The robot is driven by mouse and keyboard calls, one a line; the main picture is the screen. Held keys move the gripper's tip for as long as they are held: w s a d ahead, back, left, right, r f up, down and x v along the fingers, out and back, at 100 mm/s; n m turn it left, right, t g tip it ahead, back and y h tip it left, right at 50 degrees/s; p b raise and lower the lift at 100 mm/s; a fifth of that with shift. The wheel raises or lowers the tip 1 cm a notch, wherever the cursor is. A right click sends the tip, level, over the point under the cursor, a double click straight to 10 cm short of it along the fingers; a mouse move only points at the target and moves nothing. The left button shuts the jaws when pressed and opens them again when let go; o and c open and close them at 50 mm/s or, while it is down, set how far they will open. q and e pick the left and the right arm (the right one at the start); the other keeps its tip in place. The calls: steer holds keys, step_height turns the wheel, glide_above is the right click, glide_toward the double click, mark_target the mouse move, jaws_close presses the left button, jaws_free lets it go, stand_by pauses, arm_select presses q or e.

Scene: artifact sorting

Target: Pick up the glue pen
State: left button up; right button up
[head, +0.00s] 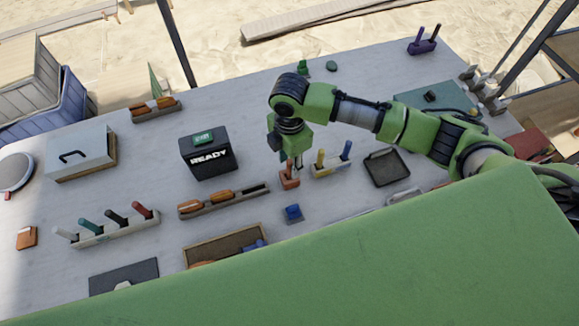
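My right gripper (291,166) points down over the table, just above a small reddish-brown holder (289,182). Its fingertips are small and partly merge with what stands in the holder, so I cannot tell whether they touch or grip anything. I cannot tell for certain which item is the glue pen; a slim item in that holder may be it, mostly hidden by the gripper. Just right of the gripper, a pale rack (331,170) holds a yellow pen (320,158) and a blue pen (346,150). My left gripper is not in view.
A black READY box (208,161) stands left of the gripper. An orange-handled tool rack (222,202), a blue block (293,212) and a dark tray (386,168) lie close by. A rack with several coloured pens (105,233) is at front left.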

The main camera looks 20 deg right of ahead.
mark_target(290, 168)
step_height(290, 168, down, 3)
steer(key=shift+s+f, duration=0.1)
jaws_close()
stand_by(0.3)
